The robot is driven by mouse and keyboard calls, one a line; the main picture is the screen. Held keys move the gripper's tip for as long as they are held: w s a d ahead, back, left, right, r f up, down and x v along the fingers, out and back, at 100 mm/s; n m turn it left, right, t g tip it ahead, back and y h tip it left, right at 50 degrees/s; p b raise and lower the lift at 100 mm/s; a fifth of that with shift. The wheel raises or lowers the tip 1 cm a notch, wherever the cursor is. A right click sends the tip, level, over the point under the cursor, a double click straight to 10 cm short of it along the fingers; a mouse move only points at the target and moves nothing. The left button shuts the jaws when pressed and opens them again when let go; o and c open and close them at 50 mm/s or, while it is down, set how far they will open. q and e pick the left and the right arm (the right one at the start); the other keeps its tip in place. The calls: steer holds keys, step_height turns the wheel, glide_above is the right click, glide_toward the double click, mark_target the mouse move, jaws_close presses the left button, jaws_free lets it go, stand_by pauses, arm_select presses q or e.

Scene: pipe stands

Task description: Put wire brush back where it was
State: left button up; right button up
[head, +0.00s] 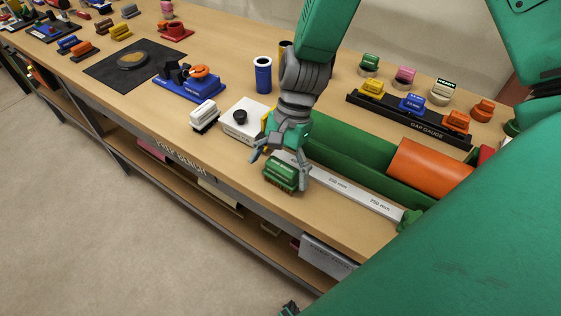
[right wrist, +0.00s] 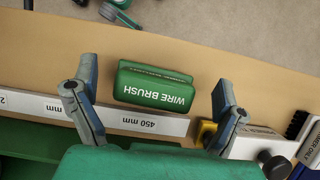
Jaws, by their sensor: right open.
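The wire brush (head: 281,177) is a green block with brown bristles under it, at the front of the wooden bench beside the pale metal rule (head: 340,184). In the right wrist view the brush (right wrist: 155,87) shows its "WIRE BRUSH" label, upside down, just beyond the rule (right wrist: 140,122). My right gripper (head: 279,170) is open, its fingers reaching down on either side of the brush. In the right wrist view a gap shows between the brush and each finger of the gripper (right wrist: 153,100). The left gripper does not show clearly.
A white box with a black knob (head: 242,121) and a white-topped brush (head: 204,115) stand left of the gripper. A green trough (head: 345,150) with an orange cylinder (head: 428,167) lies behind the rule. The bench's front edge is close to the brush.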

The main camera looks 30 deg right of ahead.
mark_target(285, 164)
steer(key=shift+d, duration=0.45)
steer(key=shift+w+d+r, duration=0.1)
steer(key=shift+d+r, duration=0.2)
steer(key=shift+d, duration=0.25)
steer(key=shift+d+r, duration=0.1)
steer(key=shift+r, duration=0.1)
steer(key=shift+w+a+r, duration=0.15)
steer(key=shift+a+r, duration=0.3)
steer(key=shift+r, duration=0.65)
steer(key=shift+w+d+r, duration=0.2)
steer(key=shift+d+r, duration=0.6)
steer(key=shift+d, duration=0.3)
steer(key=shift+w+a+r, duration=0.1)
steer(key=shift+a+r, duration=0.1)
steer(key=shift+r, duration=0.35)
steer(key=shift+w+a+r, duration=0.1)
steer(key=shift+a+r, duration=0.1)
steer(key=shift+r, duration=0.3)
steer(key=shift+d+f, duration=0.1)
steer(key=shift+d, duration=0.5)
